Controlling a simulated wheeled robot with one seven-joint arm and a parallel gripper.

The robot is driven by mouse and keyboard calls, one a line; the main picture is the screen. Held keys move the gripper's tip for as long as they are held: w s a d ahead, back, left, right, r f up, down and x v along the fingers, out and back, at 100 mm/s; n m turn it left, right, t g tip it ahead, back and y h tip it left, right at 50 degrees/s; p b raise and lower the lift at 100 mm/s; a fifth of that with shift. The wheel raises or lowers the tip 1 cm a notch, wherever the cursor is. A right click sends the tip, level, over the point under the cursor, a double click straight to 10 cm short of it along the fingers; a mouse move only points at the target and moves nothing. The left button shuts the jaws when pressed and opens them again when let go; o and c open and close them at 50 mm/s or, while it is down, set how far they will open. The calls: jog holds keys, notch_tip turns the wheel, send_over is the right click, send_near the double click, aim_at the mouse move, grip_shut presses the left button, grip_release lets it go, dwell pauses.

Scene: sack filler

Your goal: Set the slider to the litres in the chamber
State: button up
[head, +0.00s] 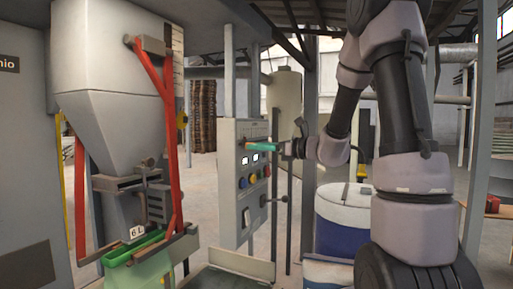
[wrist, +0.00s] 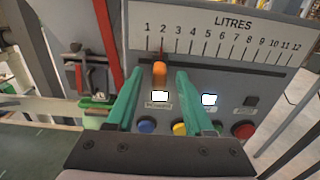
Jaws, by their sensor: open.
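The slider's orange knob (wrist: 159,73) sits under the white LITRES scale (wrist: 222,33), numbered 1 to 12. Its thin red pointer stands at about the 2 mark. My gripper (wrist: 160,76) is open, its green fingers on either side of the knob with gaps visible; contact is not apparent. In the head view my gripper (head: 263,146) is at the front of the grey control panel (head: 229,182). The grey chamber (head: 110,60) is at the left, with a marked strip (head: 178,42) at its upper right. A white tag (head: 137,232) near the spout reads 6 L.
Below the scale are two lit displays and blue (wrist: 147,126), yellow (wrist: 180,129) and red (wrist: 243,131) buttons. A green sack (head: 140,268) is under the spout, beside red bars (head: 166,150). A blue-and-white drum (head: 342,222) stands right of the panel.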

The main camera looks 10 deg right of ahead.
jog(key=v, duration=1)
jog(key=s+a+f+n+g+h, duration=0.1)
jog(key=s+a+n+g+h, duration=0.1)
jog(key=s+a+n+g, duration=0.25)
jog(key=s+a+f+n+g+h, duration=0.1)
jog(key=s+a+n+g+h, duration=0.15)
jog(key=s+n, duration=0.45)
jog(key=s+d+n+t+h, duration=0.3)
jog(key=s+d+n+h, duration=0.2)
jog(key=s+n+h, duration=0.3)
jog(key=shift+s+d+r+n+t, duration=0.3)
jog(key=shift+d+r+n, duration=0.1)
jog(key=shift+n, duration=0.45)
dwell(2.1)
